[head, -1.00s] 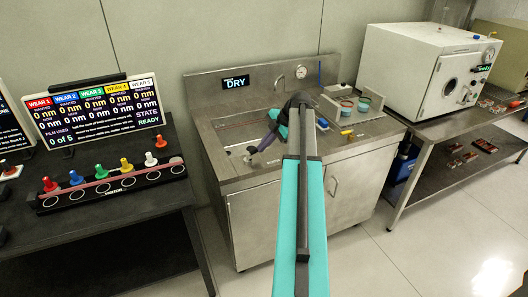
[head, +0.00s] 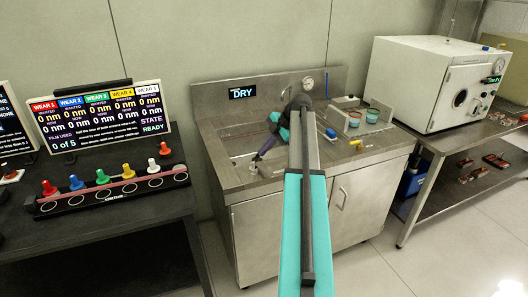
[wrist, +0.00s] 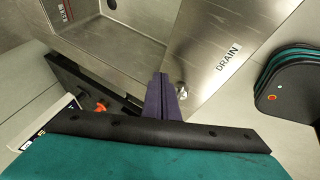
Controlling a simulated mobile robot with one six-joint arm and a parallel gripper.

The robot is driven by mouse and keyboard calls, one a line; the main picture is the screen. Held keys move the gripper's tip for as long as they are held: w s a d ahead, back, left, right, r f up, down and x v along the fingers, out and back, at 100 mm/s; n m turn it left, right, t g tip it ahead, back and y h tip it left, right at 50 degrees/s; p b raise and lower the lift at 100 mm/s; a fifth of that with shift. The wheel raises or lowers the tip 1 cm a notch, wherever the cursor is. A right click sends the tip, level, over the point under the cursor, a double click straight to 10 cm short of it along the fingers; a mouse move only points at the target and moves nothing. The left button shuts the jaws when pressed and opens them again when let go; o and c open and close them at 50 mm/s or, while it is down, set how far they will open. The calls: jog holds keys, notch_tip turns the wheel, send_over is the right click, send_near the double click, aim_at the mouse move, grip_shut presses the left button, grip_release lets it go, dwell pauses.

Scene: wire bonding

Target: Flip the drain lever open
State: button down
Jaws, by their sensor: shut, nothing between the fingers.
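The DRAIN label (wrist: 228,58) is printed on the steel sink deck in the wrist view. A small shiny metal piece (wrist: 181,90), which looks like the drain lever, stands on that deck between the label and my fingers. Its lower part is partly hidden, and I cannot tell its position. My gripper (wrist: 161,80) has its purple fingers together, empty, just left of this piece; I cannot tell whether they touch. In the head view my gripper (head: 256,158) points down at the front left of the sink unit (head: 228,177).
The sink display (head: 242,92) reads DRY. Teal-rimmed cups (head: 372,115) and a yellow-handled part (head: 356,143) sit on the right of the deck. A black table with coloured pegs (head: 110,185) stands left, and a white oven (head: 435,85) stands right.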

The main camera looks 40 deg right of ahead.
jog(key=shift+s+a, duration=0.1)
jog(key=shift+a, duration=0.05)
jog(key=shift+s+a, duration=0.45)
jog(key=shift+a, duration=0.05)
dwell(0.4)
jog(key=shift+s+d+r, duration=0.2)
jog(key=shift+s+d, duration=0.1)
jog(key=shift+s, duration=0.2)
jog(key=shift+s+d+r+b, duration=0.15)
jog(key=shift+s+d+r, duration=0.2)
jog(key=shift+s+d, duration=0.25)
jog(key=shift+s+d+r+b, duration=0.15)
jog(key=shift+s+d+r, duration=0.2)
jog(key=shift+s, duration=0.3)
jog(key=s+d+r+b, duration=0.1)
jog(key=s+d+r, duration=0.1)
jog(key=d+r, duration=0.2)
notch_tip(320, 180, up, 4)
jog(key=shift+d+f, duration=0.15)
jog(key=shift+d, duration=0.05)
